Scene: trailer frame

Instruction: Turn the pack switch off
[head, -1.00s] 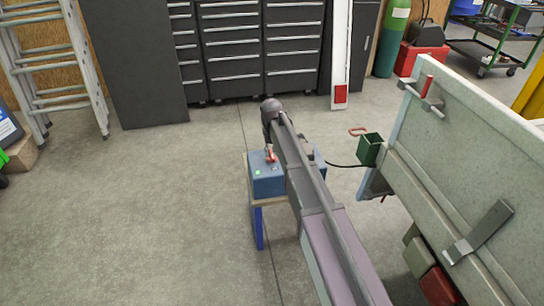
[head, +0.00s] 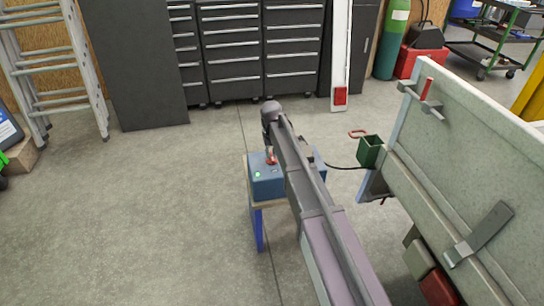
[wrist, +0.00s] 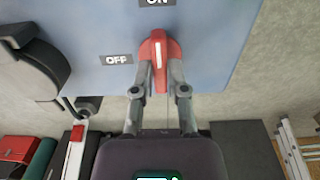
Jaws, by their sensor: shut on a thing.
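The battery pack is a blue box (head: 266,186) on a small stand in the head view, with a green light (head: 257,175) lit on its top. Its red switch handle (wrist: 158,48) fills the middle of the wrist view, with a white line along it. The handle lies in line with the ON label (wrist: 157,2); the OFF label (wrist: 116,60) is to its left. My gripper (wrist: 160,88) is shut on the handle's narrow end, one finger on each side. In the head view my arm hides part of the box and most of the gripper.
A trailer frame panel (head: 470,150) stands to the right, with a green box (head: 370,151) and a black cable near its edge. Dark tool cabinets (head: 232,50) line the back and a ladder (head: 62,70) stands at left. The floor left of the stand is clear.

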